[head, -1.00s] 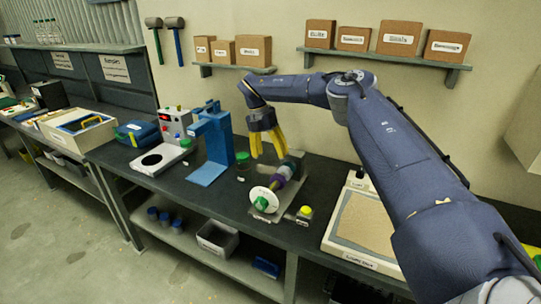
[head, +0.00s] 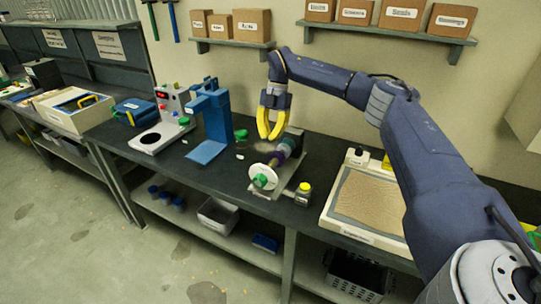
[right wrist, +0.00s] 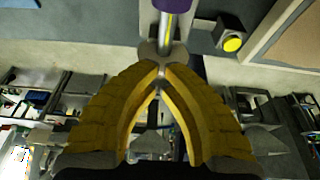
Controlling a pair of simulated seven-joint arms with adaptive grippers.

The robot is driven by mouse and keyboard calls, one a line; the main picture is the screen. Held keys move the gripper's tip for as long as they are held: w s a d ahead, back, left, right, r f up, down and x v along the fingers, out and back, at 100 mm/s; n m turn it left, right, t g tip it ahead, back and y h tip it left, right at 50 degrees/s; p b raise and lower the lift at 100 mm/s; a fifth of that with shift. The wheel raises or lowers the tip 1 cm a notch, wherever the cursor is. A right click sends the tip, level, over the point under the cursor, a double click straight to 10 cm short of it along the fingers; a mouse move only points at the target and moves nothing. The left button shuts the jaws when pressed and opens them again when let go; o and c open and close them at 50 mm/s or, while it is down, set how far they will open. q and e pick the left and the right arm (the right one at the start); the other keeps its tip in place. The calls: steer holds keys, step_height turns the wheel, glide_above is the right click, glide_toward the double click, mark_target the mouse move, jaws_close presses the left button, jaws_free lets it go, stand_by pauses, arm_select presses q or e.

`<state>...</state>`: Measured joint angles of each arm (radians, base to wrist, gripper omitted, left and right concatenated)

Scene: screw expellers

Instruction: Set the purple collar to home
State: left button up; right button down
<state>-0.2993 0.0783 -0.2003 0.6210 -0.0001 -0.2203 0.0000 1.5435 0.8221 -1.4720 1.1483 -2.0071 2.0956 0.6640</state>
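The purple collar (head: 284,151) sits around the shaft of the small screw expeller on the dark bench, behind a white disc (head: 257,181) with a green hub. Its edge also shows at the top of the right wrist view (right wrist: 173,4), on a bright metal shaft. My right gripper (head: 270,138) points down just above and left of the collar, apart from it. Its yellow fingers (right wrist: 160,75) come together at the tips, and I see nothing held between them. A grey part of the expeller lies just beyond the fingertips. My left gripper is not in view.
A yellow button (head: 305,187) is on a small block right of the expeller. A sand-coloured tray (head: 343,235) lies further right. The boxes on the wall shelves are clear of the gripper.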

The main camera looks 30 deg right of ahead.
mark_target(270, 163)
steer(key=x, duration=0.9)
steer(key=shift+s+a, duration=0.25)
steer(key=shift+s, duration=0.05)
steer(key=shift+w+d+f, duration=0.15)
steer(key=shift+f, duration=0.15)
steer(key=shift+w+d, duration=0.45)
steer(key=shift+d, duration=0.25)
steer(key=shift+w+d, duration=0.45)
steer(key=shift+d, duration=0.3)
